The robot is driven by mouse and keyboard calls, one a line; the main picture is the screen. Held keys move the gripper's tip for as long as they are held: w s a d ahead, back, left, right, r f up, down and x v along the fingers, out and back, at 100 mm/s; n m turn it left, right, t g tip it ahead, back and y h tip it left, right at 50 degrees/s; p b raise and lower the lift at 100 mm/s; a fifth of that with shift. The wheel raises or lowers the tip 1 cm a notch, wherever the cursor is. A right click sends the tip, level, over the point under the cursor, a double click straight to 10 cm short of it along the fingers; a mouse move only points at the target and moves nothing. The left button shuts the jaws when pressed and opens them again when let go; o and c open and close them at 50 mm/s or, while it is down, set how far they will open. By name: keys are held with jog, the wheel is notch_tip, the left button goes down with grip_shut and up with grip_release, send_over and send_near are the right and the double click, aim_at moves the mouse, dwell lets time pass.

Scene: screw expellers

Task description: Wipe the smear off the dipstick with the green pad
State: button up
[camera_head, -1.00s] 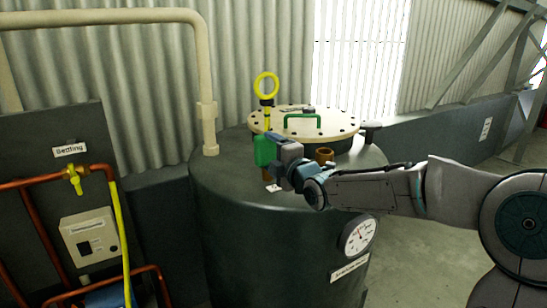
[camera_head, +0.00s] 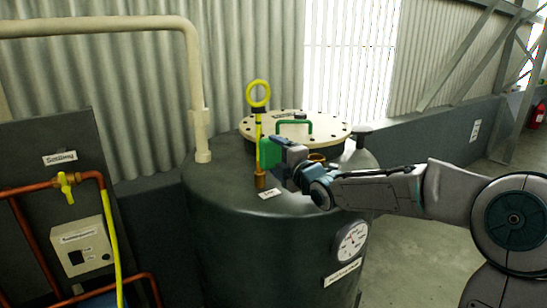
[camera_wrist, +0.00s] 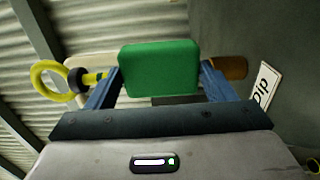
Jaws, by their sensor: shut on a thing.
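The dipstick (camera_head: 258,128) stands upright in a brass fitting (camera_head: 261,181) on top of the dark tank, with a yellow ring handle and black collar on top. In the wrist view, its ring (camera_wrist: 48,82) shows at the left, and the green pad hides the middle of the stick. My gripper (camera_head: 277,155) is shut on the green pad (camera_head: 268,152). The pad is just right of the stick in the head view; I cannot tell whether they touch. In the wrist view, the pad (camera_wrist: 160,68) sits between both fingers. No smear is visible.
The tank (camera_head: 230,230) has a bolted cream lid (camera_head: 335,130) with a green handle behind my gripper. A "Dip" label (camera_wrist: 264,87) lies near the fitting. A round gauge (camera_head: 351,242) is on the tank's front. Copper pipes (camera_head: 30,186) stand at the left.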

jog(key=shift+a+r+p, duration=0.15)
jog(key=shift+r+p, duration=0.4)
jog(key=shift+r, duration=0.55)
jog(key=shift+s+a+f+b, duration=0.2)
jog(key=shift+a+b, duration=0.2)
jog(key=shift+b, duration=0.2)
jog(key=shift+w+d+r+p, duration=0.15)
jog(key=shift+d+r+p, duration=0.2)
jog(key=shift+r, duration=0.3)
jog(key=shift+w+d+r+p, duration=0.1)
jog(key=shift+r+p, duration=0.3)
jog(key=shift+r, duration=0.25)
jog(key=shift+p+v, duration=1.1)
jog(key=shift+v, duration=1.9)
